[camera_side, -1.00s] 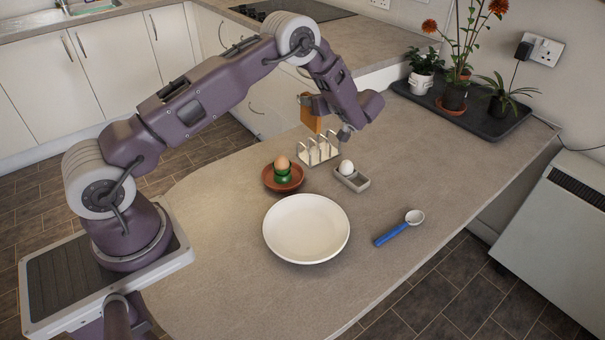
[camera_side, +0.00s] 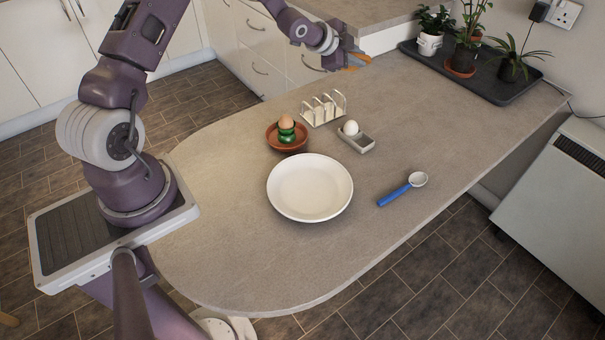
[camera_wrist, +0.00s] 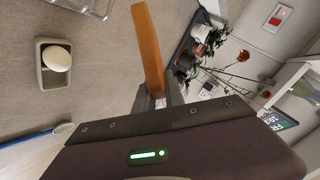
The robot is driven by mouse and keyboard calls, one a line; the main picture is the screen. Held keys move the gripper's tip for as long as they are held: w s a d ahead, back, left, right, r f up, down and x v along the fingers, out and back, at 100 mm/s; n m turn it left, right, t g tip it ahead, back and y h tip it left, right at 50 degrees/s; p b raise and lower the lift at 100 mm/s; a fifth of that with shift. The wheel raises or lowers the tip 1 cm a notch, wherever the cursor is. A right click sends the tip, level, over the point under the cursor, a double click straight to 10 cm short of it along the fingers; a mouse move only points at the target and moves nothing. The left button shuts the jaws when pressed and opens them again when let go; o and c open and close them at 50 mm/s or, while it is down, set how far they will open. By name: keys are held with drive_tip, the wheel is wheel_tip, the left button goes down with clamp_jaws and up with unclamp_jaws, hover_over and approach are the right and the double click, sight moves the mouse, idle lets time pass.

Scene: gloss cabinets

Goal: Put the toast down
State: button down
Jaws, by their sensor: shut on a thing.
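The toast (camera_side: 358,57), an orange-brown slice, is held in my gripper (camera_side: 345,58) above the far side of the counter, up and right of the toast rack. In the wrist view the toast (camera_wrist: 149,48) appears edge-on, with one end between my gripper's fingers (camera_wrist: 158,97). My gripper is shut on it. The metal toast rack (camera_side: 323,109) stands empty on the counter, and part of it shows in the wrist view (camera_wrist: 90,8). A white plate (camera_side: 310,187) lies empty in the middle of the counter.
A brown egg in a green cup stands on a terracotta saucer (camera_side: 271,138). A white egg (camera_side: 350,128) sits in a grey holder (camera_side: 363,145). A blue-handled spoon (camera_side: 402,189) lies at right. Potted plants stand on a dark tray (camera_side: 480,80). The counter's near end is clear.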

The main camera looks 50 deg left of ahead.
drive_tip(key=s+d+f+m+h, duration=0.4)
drive_tip(key=s+d+m, duration=0.1)
drive_tip(key=s+m, duration=0.15)
drive_tip(key=m+g+h, duration=0.5)
drive_tip(key=m+h, duration=0.2)
drive_tip(key=m, duration=0.7)
hover_over(293, 192)
wheel_tip(293, 192, down, 2)
drive_tip(key=shift+n, duration=0.25)
wheel_tip(293, 192, down, 10)
drive_tip(key=shift+r, duration=0.1)
drive_tip(key=c, duration=1.6)
unclamp_jaws()
